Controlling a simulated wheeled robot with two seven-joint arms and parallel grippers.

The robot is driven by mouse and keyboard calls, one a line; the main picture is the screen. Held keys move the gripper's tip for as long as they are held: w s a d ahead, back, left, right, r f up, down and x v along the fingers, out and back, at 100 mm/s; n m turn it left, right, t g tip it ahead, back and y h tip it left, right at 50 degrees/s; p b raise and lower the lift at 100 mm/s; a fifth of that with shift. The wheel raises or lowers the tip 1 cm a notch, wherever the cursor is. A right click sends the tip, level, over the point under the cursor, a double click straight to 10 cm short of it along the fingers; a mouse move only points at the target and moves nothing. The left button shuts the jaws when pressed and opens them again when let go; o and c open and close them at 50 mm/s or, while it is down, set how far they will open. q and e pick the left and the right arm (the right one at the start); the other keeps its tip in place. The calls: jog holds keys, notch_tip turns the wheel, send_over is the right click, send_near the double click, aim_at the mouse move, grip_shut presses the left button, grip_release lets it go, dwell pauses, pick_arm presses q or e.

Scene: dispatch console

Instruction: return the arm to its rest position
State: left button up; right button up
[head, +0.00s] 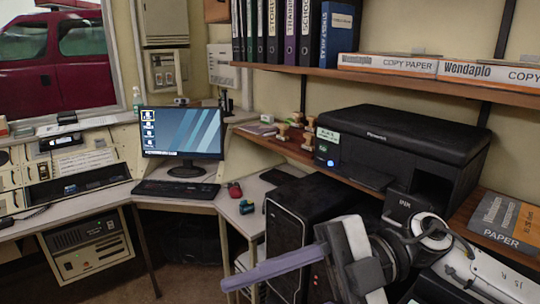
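My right arm (490,272) comes in from the lower right, with white and black links. Its gripper (236,279) reaches left across the lower middle of the view, in front of the black computer tower. A long pale purple finger points left from the grey and white hand. I cannot make out two separate fingers, so its opening is unclear. No object shows clearly in it. My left gripper and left arm are out of view.
A black computer tower (290,226) stands behind my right gripper. A black printer (400,140) sits on the wooden shelf above the arm. A monitor (182,133) and keyboard (176,189) are on the desk. The floor (190,284) at lower left is clear.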

jog(key=w+f+m+t+y, duration=0.2)
jog(key=w+m+t+y, duration=0.55)
jog(key=m+t, duration=0.6)
jog(key=w+d+f+m+t+h, duration=0.35)
jog(key=f+m+h, duration=0.25)
jog(key=f, duration=0.2)
jog(key=w+d+f+m+t+h, duration=0.2)
jog(key=d+f+m+t+h, duration=0.25)
jog(key=f+h, duration=0.25)
jog(key=s+d+f+m+g+h, duration=0.1)
jog(key=s+d+f+m+h, duration=0.2)
jog(key=f, duration=0.6)
jog(key=s+d+f+m+g+h, duration=0.2)
jog(key=s+d+f+h, duration=0.1)
jog(key=f, duration=0.5)
jog(key=s+d+f+g+h, duration=0.1)
jog(key=s+d+f+g, duration=0.1)
jog(key=s+f, duration=0.4)
jog(key=s+d+f+m+g+h, duration=0.1)
jog(key=s+d+f+g, duration=0.1)
jog(key=s+f, duration=0.4)
jog(key=shift+s+g, duration=0.35)
jog(key=shift+s, duration=0.45)
jog(key=shift+w, duration=0.1)
jog(key=shift+c, duration=0.4)
